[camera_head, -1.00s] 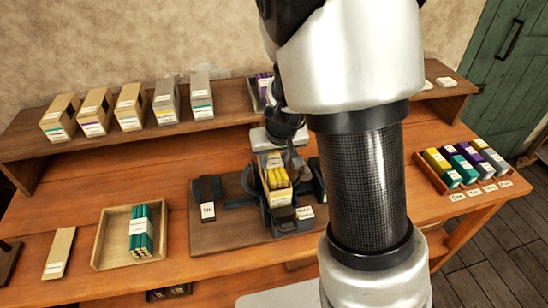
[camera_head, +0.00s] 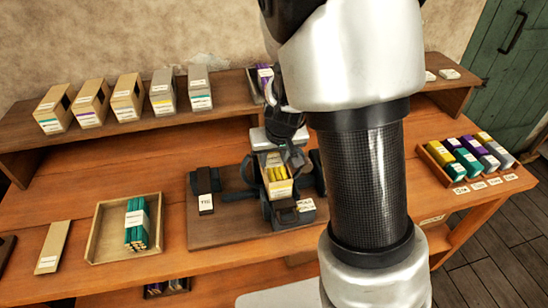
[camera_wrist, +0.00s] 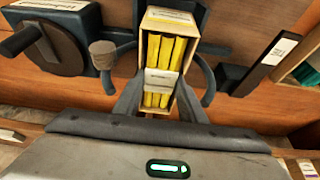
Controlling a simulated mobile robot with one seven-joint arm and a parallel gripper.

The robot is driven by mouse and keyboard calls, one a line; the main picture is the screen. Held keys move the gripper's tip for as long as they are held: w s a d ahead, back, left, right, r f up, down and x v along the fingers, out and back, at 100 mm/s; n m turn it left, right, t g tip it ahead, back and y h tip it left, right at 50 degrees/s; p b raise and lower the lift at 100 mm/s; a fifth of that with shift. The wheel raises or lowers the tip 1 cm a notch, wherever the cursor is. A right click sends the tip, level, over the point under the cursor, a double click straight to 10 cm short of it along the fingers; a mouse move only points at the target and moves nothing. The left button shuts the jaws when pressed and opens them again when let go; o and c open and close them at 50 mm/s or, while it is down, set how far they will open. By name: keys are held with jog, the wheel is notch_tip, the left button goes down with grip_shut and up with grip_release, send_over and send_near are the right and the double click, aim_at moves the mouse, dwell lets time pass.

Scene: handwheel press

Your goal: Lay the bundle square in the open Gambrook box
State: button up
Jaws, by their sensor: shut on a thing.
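The bundle is a set of yellow sticks with a white paper band (camera_wrist: 159,82); it also shows in the head view (camera_head: 277,174). It sits inside the mouth of an open tan box (camera_head: 280,189), lengthwise between the box walls (camera_wrist: 192,52). The box stands in the dark press in the middle of the bench. My gripper (camera_wrist: 161,80) is shut on the bundle near its band, fingers on either side. In the head view my gripper (camera_head: 284,146) is partly hidden by the arm. Whether the bundle touches the box floor is hidden.
A handwheel (camera_wrist: 52,50) and knob flank the box closely. A tray (camera_head: 95,240) with a banded teal bundle (camera_head: 138,224) stands left, beside a flat tan piece (camera_head: 54,246). Boxes (camera_head: 128,98) line the back shelf. A rack (camera_head: 437,152) of coloured items is at right.

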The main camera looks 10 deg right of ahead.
jog(key=shift+f, duration=0.15)
jog(key=o, duration=1.3)
jog(key=p+v, duration=0.8)
jog(key=v, duration=0.9)
jog(key=shift+r, duration=0.25)
jog(key=shift+r+p, duration=0.5)
